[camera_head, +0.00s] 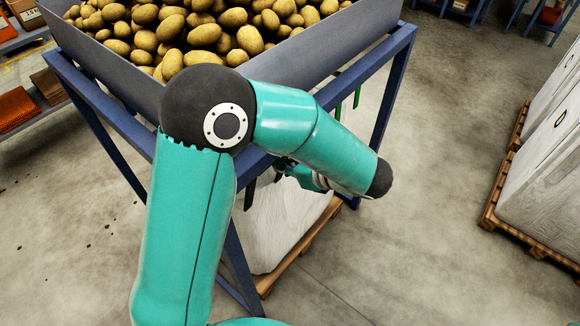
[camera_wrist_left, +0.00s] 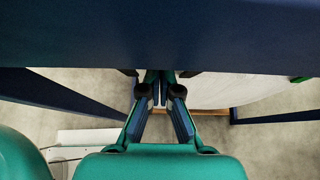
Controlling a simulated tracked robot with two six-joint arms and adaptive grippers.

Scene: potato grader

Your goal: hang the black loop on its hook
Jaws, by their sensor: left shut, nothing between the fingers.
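My left gripper (camera_head: 284,166) is beneath the front edge of the potato hopper, mostly hidden by my own arm in the head view. In the left wrist view my left gripper (camera_wrist_left: 162,88) is shut and empty, its fingertips close under the blue beam (camera_wrist_left: 160,35). A dark strip (camera_head: 250,193) hangs below the frame, left of the gripper; it may be the black loop, but its shape is unclear. Small dark pieces (camera_wrist_left: 188,74) show beside the fingertips, too cut off to identify. No hook can be made out. My right gripper is not in view.
The grey hopper (camera_head: 107,68) full of potatoes stands on a blue frame (camera_head: 394,85). Green straps (camera_head: 338,111) hang from its right side. A white bag (camera_head: 277,225) stands on a pallet below. More white bags (camera_head: 545,185) stand at right. Open floor lies between.

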